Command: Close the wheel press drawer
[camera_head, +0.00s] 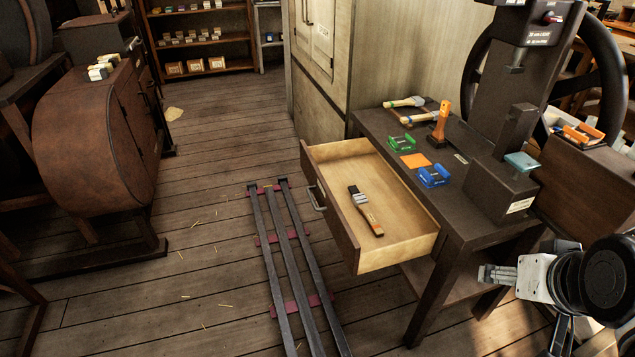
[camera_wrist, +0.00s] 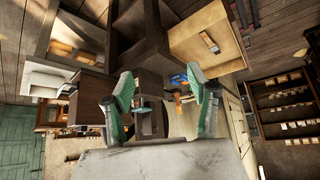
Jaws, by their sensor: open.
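The wheel press drawer (camera_head: 405,233) is pulled well out of the dark press table (camera_head: 460,188). It has a pale wooden inside, a darker front and a metal handle (camera_head: 315,199). A brush-like tool with an orange-brown handle (camera_head: 369,214) lies in it. In the wrist view the open drawer (camera_wrist: 218,68) is at the upper right. My gripper (camera_head: 497,276) is in front of the table's right part, to the right of the drawer and apart from it. Its two green-tipped fingers (camera_wrist: 166,94) are spread with nothing between them.
The press column (camera_head: 490,100) with its black handwheel (camera_head: 602,70) stands on the table. A green holder (camera_head: 402,142), a blue holder (camera_head: 433,177) and other tools lie there. Floor rails (camera_head: 290,265) run left of the drawer. A cabinet (camera_head: 318,80) stands behind. Open floor lies left.

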